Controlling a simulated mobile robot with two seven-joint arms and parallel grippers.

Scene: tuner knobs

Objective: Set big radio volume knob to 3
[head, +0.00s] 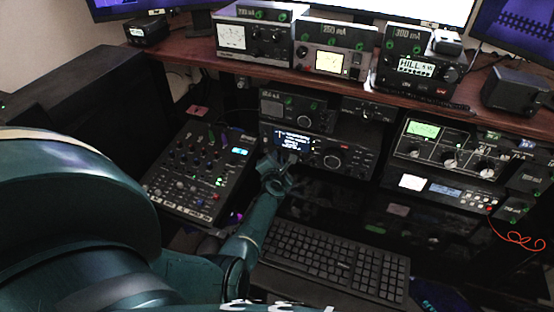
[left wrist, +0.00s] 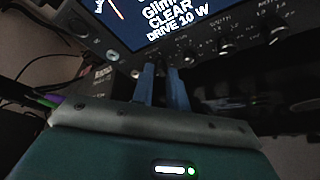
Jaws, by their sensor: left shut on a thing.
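The big radio (head: 313,150) is a black unit with a lit blue screen and a large round dial on its right, below the shelf. My left gripper (head: 284,162) reaches its front panel just under the screen. In the left wrist view the radio's screen (left wrist: 165,25) is close, and the two blue fingers (left wrist: 161,72) of my left gripper press against the panel below it. The fingers are shut on a small knob, which they mostly hide. I cannot read the knob's setting. My right gripper is not in view.
Small knobs (left wrist: 225,45) sit to the right of the fingers. A mixer (head: 200,170) lies left of the arm and a keyboard (head: 335,262) in front of the radio. A wooden shelf (head: 200,52) with more radios overhangs from behind.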

